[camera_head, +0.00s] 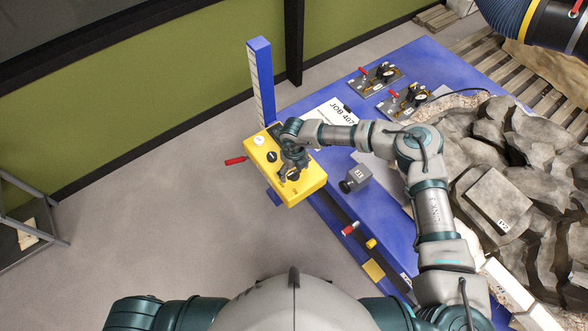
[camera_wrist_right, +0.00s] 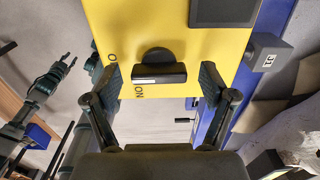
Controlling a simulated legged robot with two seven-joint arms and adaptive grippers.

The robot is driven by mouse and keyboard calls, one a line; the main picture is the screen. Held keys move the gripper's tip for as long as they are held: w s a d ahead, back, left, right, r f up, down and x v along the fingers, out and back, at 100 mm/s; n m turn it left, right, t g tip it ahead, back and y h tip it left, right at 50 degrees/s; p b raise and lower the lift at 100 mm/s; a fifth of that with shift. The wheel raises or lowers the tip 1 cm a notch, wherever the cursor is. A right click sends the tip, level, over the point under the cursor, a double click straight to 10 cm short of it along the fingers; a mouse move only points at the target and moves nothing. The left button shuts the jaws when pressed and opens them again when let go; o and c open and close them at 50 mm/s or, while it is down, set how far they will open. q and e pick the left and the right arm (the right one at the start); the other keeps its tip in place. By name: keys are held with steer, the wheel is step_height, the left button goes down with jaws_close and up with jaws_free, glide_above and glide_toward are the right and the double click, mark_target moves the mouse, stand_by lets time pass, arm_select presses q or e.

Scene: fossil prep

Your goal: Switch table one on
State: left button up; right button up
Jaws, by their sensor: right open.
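A yellow control box (camera_head: 311,183) sits at the left corner of the blue table (camera_head: 330,165). In the right wrist view, its yellow face (camera_wrist_right: 120,25) carries a black rotary knob (camera_wrist_right: 158,72) with a white line on its bar and lettering beside it, apparently "ON" and "O". My right gripper (camera_head: 291,171) is over the box. In the wrist view its open fingers (camera_wrist_right: 160,88) stand on either side of the knob, with gaps to it. My left gripper (camera_wrist_right: 62,70) shows small at the left of the wrist view, away from the box; its jaw state is unclear.
A red handle (camera_head: 236,160) sticks out of the box's left side. A tall blue post (camera_head: 261,80) stands behind it. A grey block (camera_head: 355,177) sits right of the box. Floor left of the box is clear.

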steer(key=c, duration=1.2)
steer(key=shift+o, duration=0.2)
steer(key=shift+f+n+b, duration=0.2)
steer(key=shift+n+b, duration=1)
steer(key=shift+b, duration=0.2)
steer(key=n+b, duration=0.3)
steer(key=shift+n, duration=0.3)
arm_select(q)
step_height(320, 180, down, 8)
steer(key=s+b, duration=0.1)
steer(key=b, duration=0.1)
arm_select(e)
steer(key=shift+n, duration=0.9)
steer(key=n+b, duration=0.2)
steer(key=n, duration=0.1)
steer(key=shift+r, duration=0.1)
arm_select(q)
steer(key=w+d+r+b, duration=0.1)
steer(key=w+d+r, duration=0.1)
steer(key=w, duration=0.8)
steer(key=shift+r, duration=0.6)
arm_select(e)
steer(key=shift+r+n, duration=0.1)
steer(key=shift+n, duration=0.6)
arm_select(q)
steer(key=shift+w, duration=0.15)
arm_select(e)
steer(key=o, duration=1.2)
steer(key=shift+c, duration=0.2)
